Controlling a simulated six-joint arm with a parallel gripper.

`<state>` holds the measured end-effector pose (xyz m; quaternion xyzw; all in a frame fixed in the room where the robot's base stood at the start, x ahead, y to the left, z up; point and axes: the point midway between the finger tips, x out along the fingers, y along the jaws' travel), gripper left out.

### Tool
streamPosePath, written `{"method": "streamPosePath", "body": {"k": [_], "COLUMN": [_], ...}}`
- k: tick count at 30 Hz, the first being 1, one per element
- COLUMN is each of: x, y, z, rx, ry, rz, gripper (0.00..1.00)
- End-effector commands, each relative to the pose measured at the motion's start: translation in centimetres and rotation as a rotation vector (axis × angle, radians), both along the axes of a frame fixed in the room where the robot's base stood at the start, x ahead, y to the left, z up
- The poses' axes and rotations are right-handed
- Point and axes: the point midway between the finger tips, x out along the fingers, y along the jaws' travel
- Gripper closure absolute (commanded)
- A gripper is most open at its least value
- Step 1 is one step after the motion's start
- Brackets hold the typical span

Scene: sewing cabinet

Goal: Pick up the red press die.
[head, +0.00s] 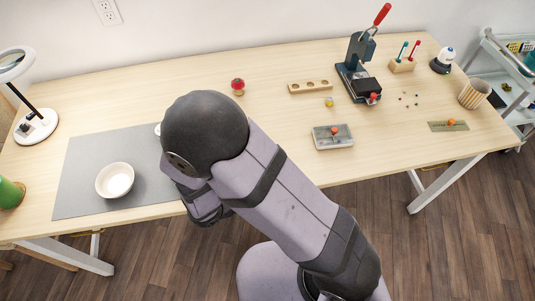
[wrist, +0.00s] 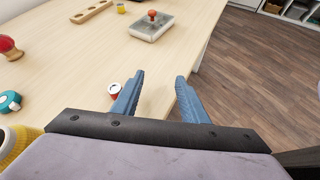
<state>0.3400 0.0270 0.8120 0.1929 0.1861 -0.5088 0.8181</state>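A small red cylinder with a pale, dark-centred top (wrist: 114,90) stands on the table in the wrist view; it looks like the red press die. It is just left of the left finger of my gripper (wrist: 160,76), outside the gap between the fingers. The finger is close beside it; I cannot tell whether they touch. My gripper is open, with nothing between its blue fingers. The right finger reaches over the table's front edge. In the head view my arm hides this cylinder and the fingers.
A grey tray (head: 333,143) with an orange-red knob, a holed wooden block (head: 296,88) and a small yellow cylinder (head: 329,103) lie beyond. A press (head: 361,60) stands behind. A red pincushion (wrist: 7,44), teal roll (wrist: 9,101) and yellow spool (wrist: 14,143) are left. The tabletop between is clear.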

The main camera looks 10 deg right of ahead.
Motion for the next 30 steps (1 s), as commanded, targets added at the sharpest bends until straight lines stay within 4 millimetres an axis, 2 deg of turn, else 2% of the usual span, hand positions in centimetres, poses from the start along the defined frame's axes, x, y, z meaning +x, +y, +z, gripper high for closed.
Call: {"method": "streamPosePath", "body": {"k": [1, 6, 11, 16, 24, 30], "x": [0.6, 2.0, 2.4, 2.5, 3.8, 4.1], "y": [1.3, 4.8, 6.5, 6.7, 5.6, 5.4], "z": [0.5, 0.3, 0.1, 0.0, -0.7, -0.8], "rx": [-0.047, -0.144, -0.184, -0.190, -0.189, -0.187], "ry": [0.010, 0.018, 0.019, 0.019, 0.020, 0.019], "rz": [0.098, 0.327, 0.428, 0.443, 0.439, 0.439], "gripper": [0.60, 0.60, 0.60, 0.60, 0.60, 0.60]}}
